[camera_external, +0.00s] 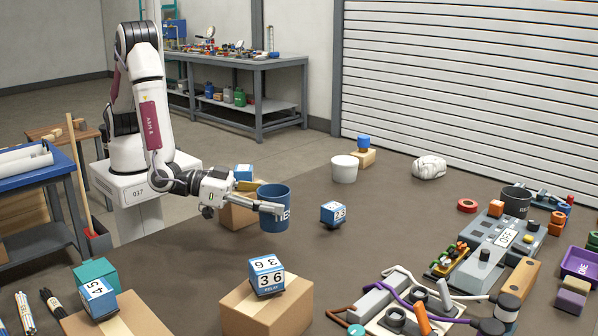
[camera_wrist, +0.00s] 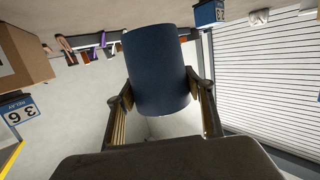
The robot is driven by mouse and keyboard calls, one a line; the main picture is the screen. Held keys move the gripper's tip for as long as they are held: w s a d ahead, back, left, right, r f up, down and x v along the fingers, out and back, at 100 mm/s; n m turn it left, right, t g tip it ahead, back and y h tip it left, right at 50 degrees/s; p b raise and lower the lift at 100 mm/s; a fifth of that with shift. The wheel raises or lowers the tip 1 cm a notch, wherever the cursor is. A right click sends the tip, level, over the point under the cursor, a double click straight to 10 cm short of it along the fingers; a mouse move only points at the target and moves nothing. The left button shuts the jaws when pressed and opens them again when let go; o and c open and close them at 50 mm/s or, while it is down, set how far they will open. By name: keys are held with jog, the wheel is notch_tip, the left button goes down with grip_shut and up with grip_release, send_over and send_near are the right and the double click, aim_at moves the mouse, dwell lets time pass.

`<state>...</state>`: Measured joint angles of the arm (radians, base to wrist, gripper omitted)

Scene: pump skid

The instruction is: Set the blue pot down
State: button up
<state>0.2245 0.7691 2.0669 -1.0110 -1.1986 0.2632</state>
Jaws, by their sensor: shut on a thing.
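The blue pot (camera_external: 274,212) is a dark blue cylinder with white lettering partly in view. My gripper (camera_external: 270,207) is shut on its side and holds it upright. In the external view the pot is in front of a cardboard box, at the middle left of the brown surface (camera_external: 330,240). I cannot tell for sure whether its base touches the surface or hangs above it. In the wrist view the pot (camera_wrist: 158,72) fills the space between the two fingers (camera_wrist: 162,100).
A blue and white cube (camera_external: 333,214) lies to the right of the pot, and a white pot (camera_external: 344,169) stands behind it. A box with a relay cube (camera_external: 266,276) stands in front. The pump skid parts (camera_external: 490,250) fill the right side. Bare surface lies between.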

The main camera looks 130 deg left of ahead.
jog(key=w+a+r+m+t+h, duration=0.1)
jog(key=w+a+r+h, duration=0.1)
jog(key=w+a, duration=0.95)
jog(key=w+d+r+m+t+h, duration=0.1)
jog(key=w+d+m+t+h, duration=0.1)
jog(key=w, duration=0.5)
jog(key=shift+d+r+m+h, duration=0.3)
jog(key=shift+d+m+h, duration=0.35)
jog(key=shift+d, duration=0.5)
jog(key=shift+f, duration=0.1)
notch_tip(320, 180, down, 6)
jog(key=shift+f, duration=0.1)
jog(key=shift+f, duration=1.8)
